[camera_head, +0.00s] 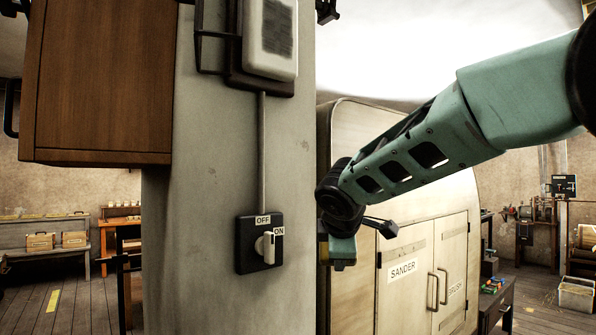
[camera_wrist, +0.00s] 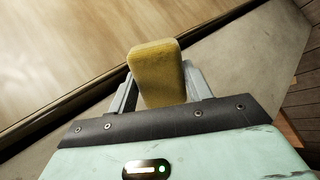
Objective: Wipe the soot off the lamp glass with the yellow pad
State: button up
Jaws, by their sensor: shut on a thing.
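The lamp glass (camera_head: 254,52) is a pale rounded block in a dark frame, high on the grey pillar. A dark grey soot patch (camera_head: 279,27) covers much of its face. My gripper (camera_head: 338,250) hangs at the pillar's right edge, lower than the lamp and to its right, apart from it. In the wrist view my gripper (camera_wrist: 160,92) is shut on the yellow pad (camera_wrist: 157,68), which stands up between the two fingers. In the head view only a bit of yellow shows at the gripper, and most of the pad is hidden.
A switch (camera_head: 265,245) marked OFF and ON sits on the pillar (camera_head: 215,190) below the lamp, joined by a conduit. A wooden cabinet (camera_head: 100,80) juts out at upper left. A cream cabinet labelled SANDER (camera_head: 405,270) stands behind my arm.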

jog(key=s+a+r+n+t+y+p, duration=0.1)
jog(key=s+a+r+n+t+y, duration=0.15)
jog(key=r, duration=0.95)
jog(key=s+a+r+n+t+y+p, duration=0.1)
jog(key=s+a+r+n+t+y, duration=0.2)
jog(key=r, duration=0.8)
jog(key=n+y+p, duration=0.2)
jog(key=n+y, duration=0.1)
jog(key=y, duration=0.3)
send_near(261, 33)
jog(key=shift+p+x, duration=1.65)
jog(key=shift+x, duration=0.65)
jog(key=shift+p+x, duration=0.45)
jog(key=shift+x, duration=0.5)
